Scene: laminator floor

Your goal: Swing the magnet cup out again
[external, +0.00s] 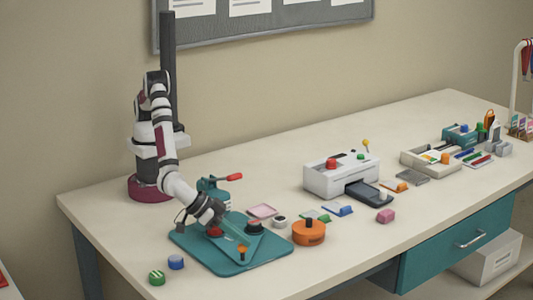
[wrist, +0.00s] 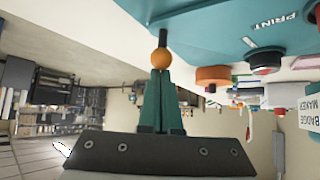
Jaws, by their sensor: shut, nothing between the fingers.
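The teal press base (external: 190,240) lies at the left front of the bench; its teal surface (wrist: 215,28) fills the top of the wrist view. An orange ball knob (external: 242,250) on a dark stem stands near its front edge; the wrist view shows the knob (wrist: 161,58) straight beyond my fingertips. My gripper (wrist: 160,76) is shut and empty; whether it touches the knob I cannot tell. In the external view my gripper (external: 220,222) is low over the base. A dark round piece (external: 254,228) sits to its right; whether this is the magnet cup I cannot tell.
A red-handled lever (external: 229,178) rises behind the base. An orange round container (external: 309,232) and a small dark-topped cup (external: 280,221) stand to the right. A white printer (external: 340,174) is farther right. The bench's front left corner holds green and blue caps (external: 157,278).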

